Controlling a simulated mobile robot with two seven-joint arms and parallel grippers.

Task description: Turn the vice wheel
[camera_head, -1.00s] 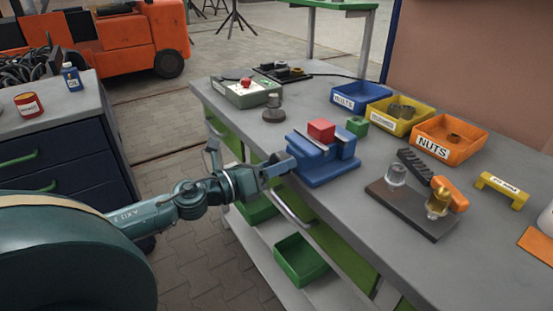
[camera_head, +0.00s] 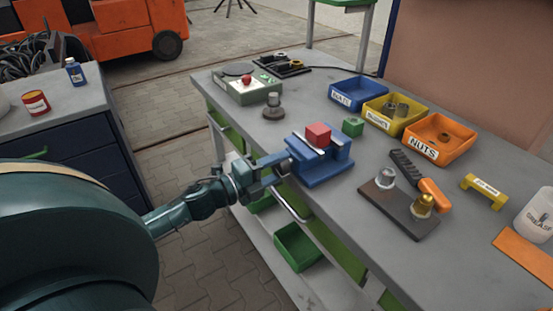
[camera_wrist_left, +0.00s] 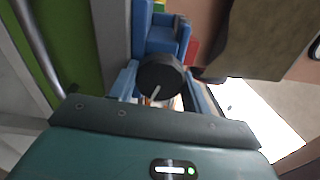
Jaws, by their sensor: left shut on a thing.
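The blue vice (camera_head: 322,172) stands at the near edge of the grey workbench, with a red block (camera_head: 318,134) between its jaws. My left gripper (camera_head: 277,168) is at the vice's left side, in front of the bench edge. In the left wrist view, the dark round vice wheel (camera_wrist_left: 160,76) sits between my two blue fingers, and the blue vice (camera_wrist_left: 161,33) shows behind it. The left gripper is shut on the wheel. In the head view the wheel is hidden by the fingers. My right gripper is not in view.
On the workbench (camera_head: 300,218) are a control box (camera_head: 249,91), a green block (camera_head: 353,126), blue (camera_head: 359,89), yellow (camera_head: 397,113) and orange (camera_head: 438,138) bins, and a dark plate (camera_head: 399,208) with fittings. A rail (camera_head: 288,207) runs below the bench edge near my gripper.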

